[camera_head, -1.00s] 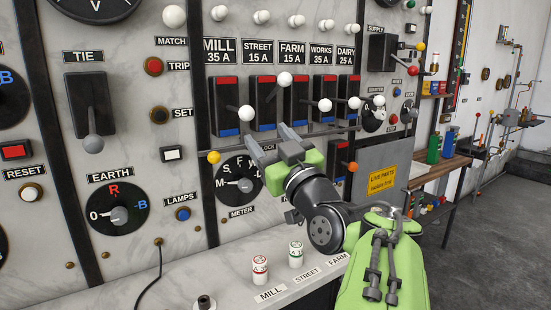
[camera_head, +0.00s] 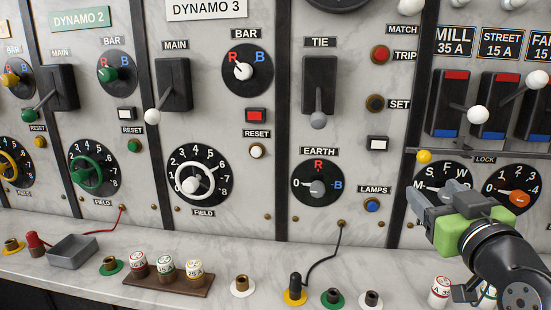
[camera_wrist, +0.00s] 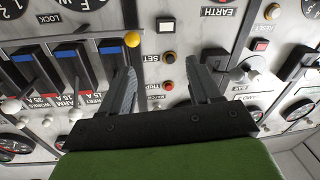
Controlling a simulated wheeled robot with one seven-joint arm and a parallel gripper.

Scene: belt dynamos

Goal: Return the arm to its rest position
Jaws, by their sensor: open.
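My gripper (camera_head: 442,193) is at the lower right of the head view, in front of the panel below the MILL switch and over the meter dial (camera_head: 446,180). Its grey fingers are apart and nothing is between them. In the wrist view my gripper (camera_wrist: 162,80) shows two spread fingers with the panel behind, appearing upside down. The green and black arm runs down to the lower right corner of the head view. Whether the fingertips touch the panel cannot be told.
A yellow-knobbed lock bar (camera_head: 424,156) and the MILL switch lever (camera_head: 478,115) stick out near the gripper. The ledge (camera_head: 215,299) holds fuses on a wooden block (camera_head: 168,284), a grey tray (camera_head: 73,252) and a black plug (camera_head: 296,288) with a cord.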

